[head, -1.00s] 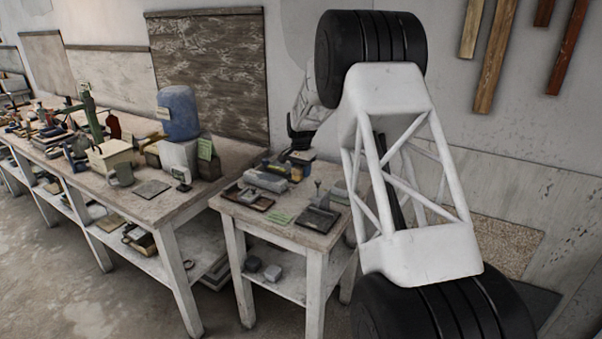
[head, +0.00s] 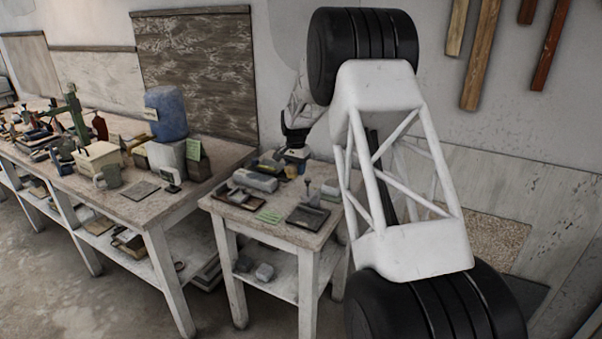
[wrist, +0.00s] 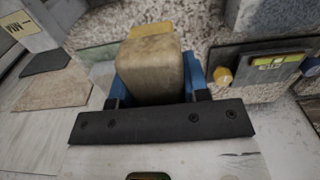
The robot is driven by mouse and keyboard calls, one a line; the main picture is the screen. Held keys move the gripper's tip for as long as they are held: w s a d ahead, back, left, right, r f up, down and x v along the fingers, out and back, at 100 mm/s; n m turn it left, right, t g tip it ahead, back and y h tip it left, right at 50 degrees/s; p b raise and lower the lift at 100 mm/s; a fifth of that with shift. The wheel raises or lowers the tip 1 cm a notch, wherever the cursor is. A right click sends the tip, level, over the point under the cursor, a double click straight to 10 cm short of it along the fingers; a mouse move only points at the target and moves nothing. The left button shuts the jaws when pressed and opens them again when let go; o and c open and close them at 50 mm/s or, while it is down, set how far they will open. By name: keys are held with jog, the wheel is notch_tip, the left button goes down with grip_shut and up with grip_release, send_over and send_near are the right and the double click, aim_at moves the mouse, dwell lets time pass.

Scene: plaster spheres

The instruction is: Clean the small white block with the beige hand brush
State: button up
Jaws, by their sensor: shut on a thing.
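My gripper (wrist: 155,85) is shut on a worn beige block-shaped thing, which looks like the beige hand brush (wrist: 152,68), between its blue fingers in the wrist view. In the head view my gripper (head: 293,150) is small, at the back of the small table, partly behind my large arm link; what it holds is not clear there. A pale grey-white block (head: 255,180) lies on the small table, left of my gripper. I cannot tell for sure whether it is the small white block.
The small table (head: 285,233) also bears a dark tray (head: 308,216) with an upright tool and green notes (head: 268,216). A crowded long bench (head: 120,203) with a blue container (head: 166,112) stands to the left.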

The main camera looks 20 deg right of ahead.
jog(key=s+d+r, duration=0.1)
jog(key=d, duration=0.6)
jog(key=s+d, duration=0.2)
jog(key=d, duration=0.5)
jog(key=shift+s+d+r, duration=0.3)
jog(key=shift+r, duration=0.05)
jog(key=shift+f, duration=0.2)
send_over(333, 186)
jog(key=shift+w+d+f, duration=0.15)
jog(key=shift+f, duration=1)
jog(key=shift+w+d+f, duration=0.1)
jog(key=shift+d+f, duration=0.05)
jog(key=shift+f, duration=1)
jog(key=shift+f, duration=0.1)
jog(key=shift+f, duration=0.55)
jog(key=shift+f, duration=0.6)
jog(key=shift+s+a, duration=0.15)
jog(key=shift+s+a, duration=0.25)
